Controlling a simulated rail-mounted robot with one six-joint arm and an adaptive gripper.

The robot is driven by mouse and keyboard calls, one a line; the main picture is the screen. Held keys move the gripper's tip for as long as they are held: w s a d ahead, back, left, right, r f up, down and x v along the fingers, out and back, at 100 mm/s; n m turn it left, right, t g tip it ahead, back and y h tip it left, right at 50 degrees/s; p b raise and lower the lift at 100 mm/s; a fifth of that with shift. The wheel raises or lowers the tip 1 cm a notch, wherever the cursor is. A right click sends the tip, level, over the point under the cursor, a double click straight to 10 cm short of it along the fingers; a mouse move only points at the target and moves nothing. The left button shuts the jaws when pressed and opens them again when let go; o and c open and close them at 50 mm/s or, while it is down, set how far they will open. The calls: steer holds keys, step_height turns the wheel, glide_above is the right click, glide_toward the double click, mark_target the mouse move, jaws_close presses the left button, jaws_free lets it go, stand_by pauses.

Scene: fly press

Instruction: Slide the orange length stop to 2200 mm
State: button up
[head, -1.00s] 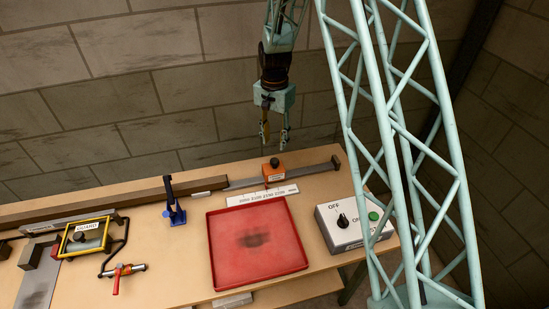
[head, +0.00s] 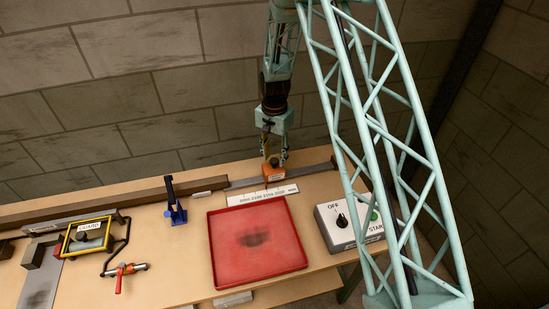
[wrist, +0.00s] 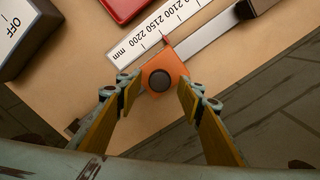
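The orange length stop (head: 275,174) sits on the steel rail at the back right of the bench. In the wrist view it is an orange block (wrist: 172,70) with a dark round knob (wrist: 159,81) on top. Its thin pointer reaches the edge of the white scale (wrist: 150,37), near the 2150 and 2200 marks; the exact reading is unclear. My gripper (wrist: 158,92) is open, one finger on each side of the stop, with gaps visible beside the knob. In the head view my gripper (head: 274,160) is directly over the stop, its tips low around the knob.
A red tray (head: 256,243) lies in front of the scale. A grey control box (head: 340,222) stands to the right. A blue upright part (head: 175,207) stands left of the tray. The steel rail (head: 318,169) continues right of the stop to a dark end block.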

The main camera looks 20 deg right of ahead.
steer(key=shift+f, duration=0.4)
steer(key=shift+c, duration=0.7)
steer(key=c, duration=1)
steer(key=shift+d, duration=0.1)
